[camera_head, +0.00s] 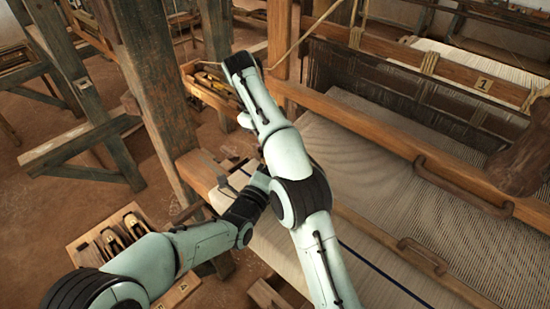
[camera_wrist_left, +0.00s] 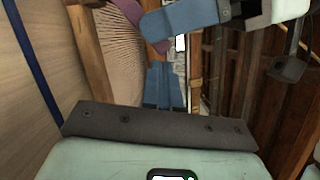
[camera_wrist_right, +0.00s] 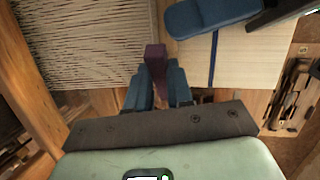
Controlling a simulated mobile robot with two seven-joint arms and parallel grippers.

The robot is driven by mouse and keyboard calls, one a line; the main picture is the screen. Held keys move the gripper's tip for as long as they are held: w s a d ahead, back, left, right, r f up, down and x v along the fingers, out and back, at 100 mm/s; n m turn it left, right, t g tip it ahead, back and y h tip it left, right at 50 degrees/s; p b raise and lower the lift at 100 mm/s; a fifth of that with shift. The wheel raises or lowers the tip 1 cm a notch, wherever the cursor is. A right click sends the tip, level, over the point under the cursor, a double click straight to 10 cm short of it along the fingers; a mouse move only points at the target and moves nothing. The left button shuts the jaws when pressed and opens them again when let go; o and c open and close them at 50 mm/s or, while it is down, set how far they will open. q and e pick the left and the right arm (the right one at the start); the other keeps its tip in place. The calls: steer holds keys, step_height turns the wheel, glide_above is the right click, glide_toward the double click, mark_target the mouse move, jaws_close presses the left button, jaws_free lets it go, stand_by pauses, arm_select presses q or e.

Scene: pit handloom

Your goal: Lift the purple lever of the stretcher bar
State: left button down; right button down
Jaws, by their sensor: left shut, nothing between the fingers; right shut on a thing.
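The purple lever (camera_wrist_right: 155,58) stands between the blue fingers of my right gripper (camera_wrist_right: 157,90) in the right wrist view, and the fingers are shut on it. Its purple also shows at the top of the left wrist view (camera_wrist_left: 124,11), beside the right gripper's blue finger (camera_wrist_left: 185,20). My left gripper (camera_wrist_left: 164,88) is shut and empty, close to the right one; its blue finger (camera_wrist_right: 212,14) crosses the top of the right wrist view. In the head view my right arm hides both sets of fingertips and the lever. I cannot clearly make out the stretcher bar.
Woven cloth (camera_head: 390,250) with a dark blue stripe (camera_wrist_right: 214,60) and pale warp threads (camera_wrist_right: 85,38) lie around the grippers. Wooden loom beams and a post (camera_head: 165,90) stand close to my arms. A wooden tray (camera_head: 118,238) with shuttles is at the lower left.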

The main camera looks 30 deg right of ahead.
arm_select(q)
steer(key=shift+w+r, duration=0.1)
steer(key=shift+w, duration=0.25)
